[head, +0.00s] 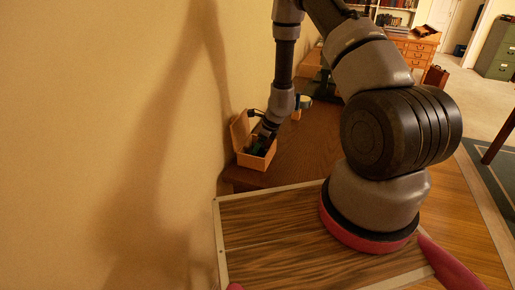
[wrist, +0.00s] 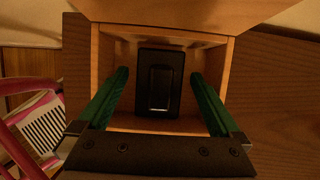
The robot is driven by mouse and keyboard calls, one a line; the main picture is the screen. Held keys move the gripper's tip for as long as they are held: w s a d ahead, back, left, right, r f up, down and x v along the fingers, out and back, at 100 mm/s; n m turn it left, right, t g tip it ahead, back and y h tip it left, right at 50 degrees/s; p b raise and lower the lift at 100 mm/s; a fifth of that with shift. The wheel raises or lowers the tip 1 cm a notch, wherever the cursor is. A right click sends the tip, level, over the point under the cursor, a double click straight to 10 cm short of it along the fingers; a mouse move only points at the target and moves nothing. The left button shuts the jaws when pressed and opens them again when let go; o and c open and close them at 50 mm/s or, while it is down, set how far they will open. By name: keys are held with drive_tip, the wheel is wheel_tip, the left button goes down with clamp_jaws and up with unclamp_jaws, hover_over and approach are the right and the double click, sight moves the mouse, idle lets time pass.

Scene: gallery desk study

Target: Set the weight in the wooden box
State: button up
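The wooden box (head: 254,162) stands on the desk against the wall with its lid raised; it also shows in the wrist view (wrist: 160,10). A gap shows between each finger and the weight. In the head view my gripper (head: 262,141) is partly hidden by the box, and the weight cannot be made out.
A wooden cabinet (head: 412,48) and a green filing cabinet (head: 497,50) stand far back. Bare desk top lies right of the box.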

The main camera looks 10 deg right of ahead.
drive_tip(key=s+r+n+t, duration=0.1)
drive_tip(key=s+r+n, duration=0.15)
drive_tip(key=r, duration=0.95)
drive_tip(key=s+r+n+y, duration=0.15)
drive_tip(key=r+n, duration=0.25)
drive_tip(key=r, duration=0.9)
drive_tip(key=s+r+n+t, duration=0.1)
drive_tip(key=s+r+n, duration=0.25)
drive_tip(key=r, duration=0.85)
drive_tip(key=s+d+r+n+t+h, duration=0.1)
drive_tip(key=s+d+r+n, duration=0.2)
drive_tip(key=s+r+n, duration=0.2)
drive_tip(key=s+d+r+n+t+h, duration=0.1)
drive_tip(key=s+d+r+n+h, duration=0.1)
drive_tip(key=s+r+n, duration=0.3)
drive_tip(key=s+r, duration=0.4)
drive_tip(key=s, duration=0.4)
drive_tip(key=shift+s+d+r+n+t, duration=0.2)
drive_tip(key=shift+s+d+n+t, duration=0.15)
drive_tip(key=shift+d+n+t, duration=0.05)
